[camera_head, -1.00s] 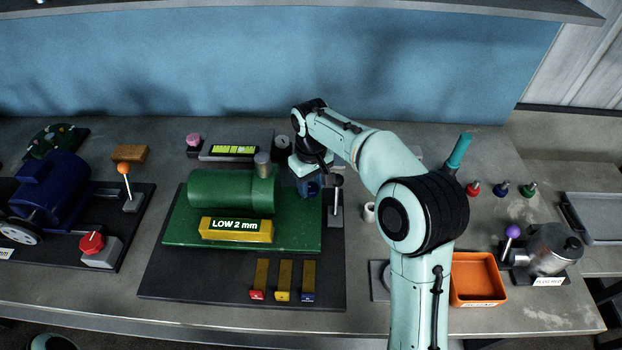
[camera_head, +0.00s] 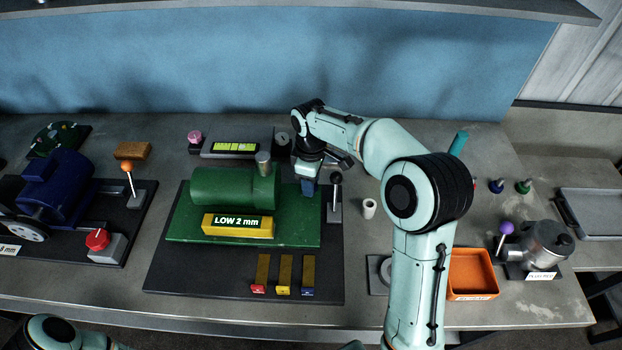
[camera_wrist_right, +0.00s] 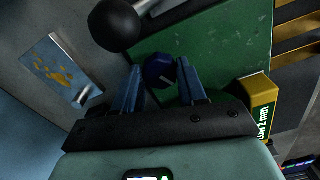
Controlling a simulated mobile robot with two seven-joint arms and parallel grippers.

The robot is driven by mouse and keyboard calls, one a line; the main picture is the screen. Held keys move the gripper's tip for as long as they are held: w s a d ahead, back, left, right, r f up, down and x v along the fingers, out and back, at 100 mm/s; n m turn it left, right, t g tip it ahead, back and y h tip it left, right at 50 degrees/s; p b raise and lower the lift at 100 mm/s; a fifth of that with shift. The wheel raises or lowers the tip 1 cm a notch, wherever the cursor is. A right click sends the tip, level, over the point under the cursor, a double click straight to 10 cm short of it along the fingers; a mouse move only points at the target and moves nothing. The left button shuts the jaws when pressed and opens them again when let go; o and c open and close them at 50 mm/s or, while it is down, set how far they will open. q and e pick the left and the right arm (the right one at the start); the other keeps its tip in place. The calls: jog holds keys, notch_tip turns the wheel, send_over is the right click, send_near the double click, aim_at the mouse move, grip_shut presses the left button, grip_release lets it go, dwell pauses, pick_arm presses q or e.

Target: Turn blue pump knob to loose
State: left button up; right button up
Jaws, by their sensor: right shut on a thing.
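The blue pump knob (camera_wrist_right: 158,68) is a dark blue faceted knob with a white mark. In the right wrist view it sits between the two blue fingers of my right gripper (camera_wrist_right: 160,76), which is shut on it. In the head view, the right gripper (camera_head: 307,185) points down at the right end of the green pump (camera_head: 222,190); the wrist mostly hides the knob there. The pump rests on a green plate (camera_head: 190,232) and has a yellow "LOW 2 mm" label (camera_head: 237,227). My left gripper is outside the views.
A black-ball lever (camera_head: 335,195) stands close to the right of the gripper and looms in the wrist view (camera_wrist_right: 118,25). A white cylinder (camera_head: 369,208), an orange tray (camera_head: 472,272) and a metal pot (camera_head: 545,243) lie farther right. A blue motor (camera_head: 57,188) is at left.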

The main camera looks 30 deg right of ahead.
jog(key=shift+r, duration=0.1)
dwell(0.3)
jog(key=o, duration=1.1)
jog(key=shift+c, duration=0.2)
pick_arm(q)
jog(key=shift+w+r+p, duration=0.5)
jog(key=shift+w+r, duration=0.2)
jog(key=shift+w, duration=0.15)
pick_arm(e)
notch_tip(320, 180, up, 13)
jog(key=shift+r, duration=0.15)
